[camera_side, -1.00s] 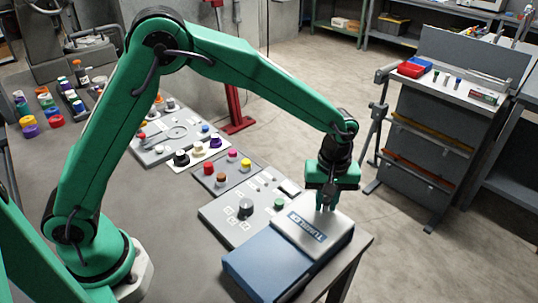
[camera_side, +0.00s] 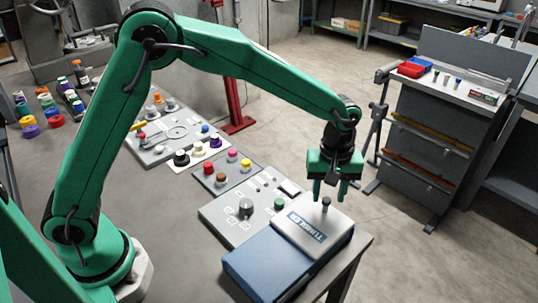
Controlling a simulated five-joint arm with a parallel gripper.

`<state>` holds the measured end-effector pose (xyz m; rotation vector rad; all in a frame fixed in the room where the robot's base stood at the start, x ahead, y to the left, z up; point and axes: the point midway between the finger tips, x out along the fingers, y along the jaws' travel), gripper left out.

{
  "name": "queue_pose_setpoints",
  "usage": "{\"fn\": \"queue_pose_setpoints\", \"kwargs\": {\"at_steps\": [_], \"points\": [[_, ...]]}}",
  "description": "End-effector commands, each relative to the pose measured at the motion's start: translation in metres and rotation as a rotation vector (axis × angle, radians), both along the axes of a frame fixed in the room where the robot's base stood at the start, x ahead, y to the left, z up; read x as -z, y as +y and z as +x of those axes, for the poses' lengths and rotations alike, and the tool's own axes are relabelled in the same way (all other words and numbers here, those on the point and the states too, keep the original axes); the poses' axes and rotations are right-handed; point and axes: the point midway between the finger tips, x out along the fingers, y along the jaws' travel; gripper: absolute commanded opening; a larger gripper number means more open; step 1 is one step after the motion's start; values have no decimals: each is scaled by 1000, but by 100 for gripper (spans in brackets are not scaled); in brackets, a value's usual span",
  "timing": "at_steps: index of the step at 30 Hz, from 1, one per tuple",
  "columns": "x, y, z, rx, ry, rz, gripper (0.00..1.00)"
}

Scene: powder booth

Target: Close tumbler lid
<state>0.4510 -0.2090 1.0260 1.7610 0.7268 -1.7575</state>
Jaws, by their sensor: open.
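The tumbler is a blue box (camera_side: 262,266) at the front right corner of the table. Its light grey lid (camera_side: 290,238), with a dark label reading roughly "TUMBLER", lies flat over the back right part of the box. A small dark knob (camera_side: 326,205) stands up from the lid near its far right corner. My gripper (camera_side: 328,194) is open and points down just above and around the level of the knob's top. Its fingers appear apart with nothing held between them. I cannot tell whether the lid is fully seated.
A grey panel (camera_side: 222,222) with a black dial (camera_side: 246,207) and a green button (camera_side: 279,204) lies beside the tumbler. More panels with coloured knobs run back along the table. The table's right edge (camera_side: 362,250) is close to the tumbler. Open floor lies beyond.

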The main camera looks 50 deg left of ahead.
Motion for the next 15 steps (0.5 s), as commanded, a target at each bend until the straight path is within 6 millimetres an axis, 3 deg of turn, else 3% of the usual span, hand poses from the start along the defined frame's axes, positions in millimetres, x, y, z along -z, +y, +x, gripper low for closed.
{"fn": "queue_pose_setpoints", "kwargs": {"at_steps": [9,15], "points": [[-40,0,1,-1,-4,-2,41],[-51,0,1,-1,-3,-1,41]]}}
